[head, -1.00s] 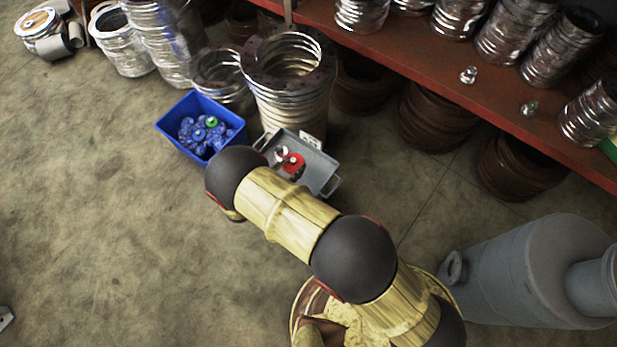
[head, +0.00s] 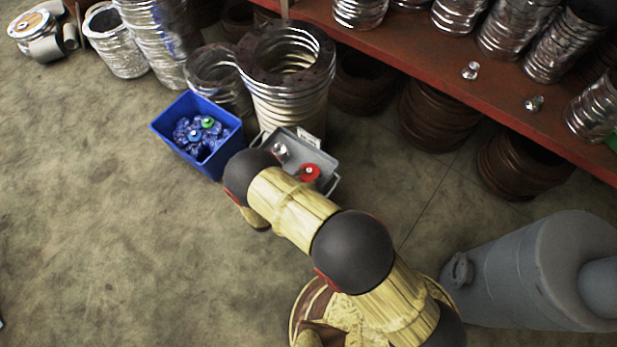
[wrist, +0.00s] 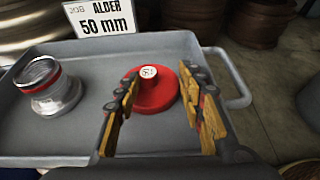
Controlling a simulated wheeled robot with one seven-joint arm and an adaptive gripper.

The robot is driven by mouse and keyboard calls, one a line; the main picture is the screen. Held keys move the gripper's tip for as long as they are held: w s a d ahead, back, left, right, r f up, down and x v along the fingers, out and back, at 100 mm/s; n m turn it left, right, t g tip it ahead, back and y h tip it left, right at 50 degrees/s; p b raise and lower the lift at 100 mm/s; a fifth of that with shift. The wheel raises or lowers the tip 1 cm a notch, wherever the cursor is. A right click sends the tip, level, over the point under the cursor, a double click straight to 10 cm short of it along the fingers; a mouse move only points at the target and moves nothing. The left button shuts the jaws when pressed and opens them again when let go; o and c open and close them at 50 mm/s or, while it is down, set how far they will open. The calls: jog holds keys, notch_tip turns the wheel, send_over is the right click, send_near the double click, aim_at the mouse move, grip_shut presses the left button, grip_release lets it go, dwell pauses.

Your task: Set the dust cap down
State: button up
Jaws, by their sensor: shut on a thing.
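The dust cap is a red disc (wrist: 153,96) with a white labelled top. In the wrist view it sits between the two fingers of my gripper (wrist: 162,88), which is shut on it. The cap is over the grey tray (wrist: 60,130); I cannot tell if it touches the tray floor. In the head view the red cap (head: 309,172) shows over the right part of the tray (head: 285,137), beside my arm, and my fingers are hidden. A silver fitting with a red band (wrist: 49,86) stands in the left of the tray; it also shows in the head view (head: 280,151).
A card reading "ALDER 50 mm" (wrist: 100,19) stands at the tray's back edge. A blue bin (head: 178,148) of blue parts is left of the tray. Metal bellows (head: 285,85) stand behind it. A red shelf (head: 430,65) crosses the upper right.

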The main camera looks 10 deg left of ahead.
jog(key=shift+f, duration=0.1)
jog(key=o, duration=0.9)
jog(key=shift+c, duration=0.2)
jog(key=shift+s+a+r, duration=0.15)
jog(key=shift+s+r, duration=0.1)
jog(key=shift+r, duration=0.1)
jog(key=p+v, duration=0.3)
jog(key=v, duration=0.8)
jog(key=shift+s+p, duration=0.2)
jog(key=shift+p, duration=0.2)
jog(key=shift+a, duration=0.1)
